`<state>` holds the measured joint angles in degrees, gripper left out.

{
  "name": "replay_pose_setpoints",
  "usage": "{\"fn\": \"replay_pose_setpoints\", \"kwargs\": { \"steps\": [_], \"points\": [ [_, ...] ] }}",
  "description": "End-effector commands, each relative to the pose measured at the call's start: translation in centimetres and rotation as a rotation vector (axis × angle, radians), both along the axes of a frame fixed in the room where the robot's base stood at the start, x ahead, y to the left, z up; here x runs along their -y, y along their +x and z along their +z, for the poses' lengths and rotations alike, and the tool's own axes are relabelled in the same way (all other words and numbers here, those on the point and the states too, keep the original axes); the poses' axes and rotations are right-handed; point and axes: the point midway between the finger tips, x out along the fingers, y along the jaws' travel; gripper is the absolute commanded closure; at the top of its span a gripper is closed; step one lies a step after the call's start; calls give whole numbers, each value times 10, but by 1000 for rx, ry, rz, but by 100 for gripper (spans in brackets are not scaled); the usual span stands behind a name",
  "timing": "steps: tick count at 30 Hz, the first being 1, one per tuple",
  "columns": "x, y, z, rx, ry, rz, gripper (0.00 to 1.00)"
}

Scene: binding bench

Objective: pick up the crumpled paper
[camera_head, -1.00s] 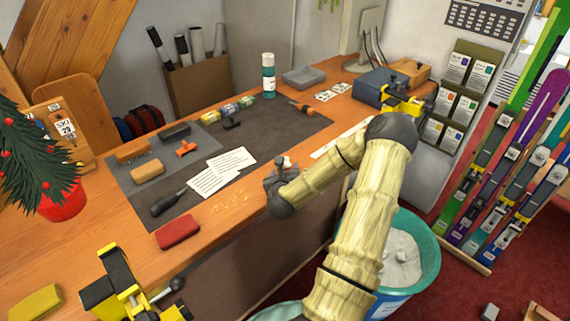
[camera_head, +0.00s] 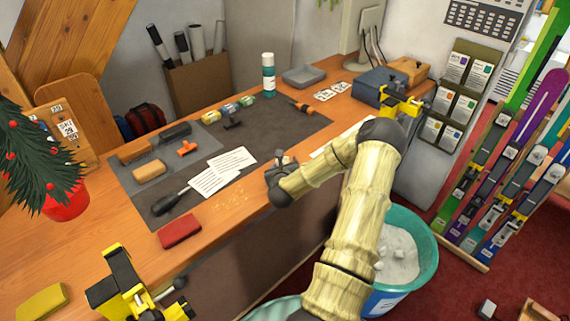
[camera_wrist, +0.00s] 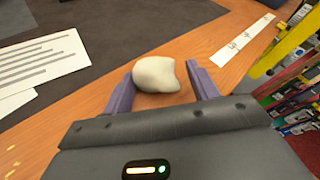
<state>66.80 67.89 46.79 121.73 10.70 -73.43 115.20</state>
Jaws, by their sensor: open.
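The crumpled paper (camera_wrist: 156,74) is a small off-white lump on the wooden bench top in the wrist view. It lies between the tips of my gripper's two purple-grey fingers (camera_wrist: 160,88), which are apart with gaps beside it. My gripper (camera_head: 281,160) is low over the front edge of the bench in the head view, where the arm's end largely hides the paper.
Printed sheets (camera_head: 222,172) lie left of my gripper on a dark mat (camera_head: 262,140). A paper strip (camera_wrist: 243,39) lies to the right. A red block (camera_head: 179,232) and yellow clamp (camera_head: 125,285) are along the front edge. A teal bin (camera_head: 428,250) stands below.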

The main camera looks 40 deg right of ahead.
Motion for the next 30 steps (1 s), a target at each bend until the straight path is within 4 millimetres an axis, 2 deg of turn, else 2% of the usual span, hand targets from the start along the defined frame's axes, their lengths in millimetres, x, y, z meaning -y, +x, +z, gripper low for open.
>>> {"fn": "replay_pose_setpoints", "kwargs": {
  "steps": [2,6,7,20,26,30],
  "points": [
    [0,0,0,0,0,0,43],
    [0,0,0,0,0,0,70],
    [0,0,0,0,0,0,73],
    [0,0,4,1,-1,-1,73],
    [0,0,25,3,-4,0,74],
    [1,0,49,3,-4,0,74]
  ]
}}
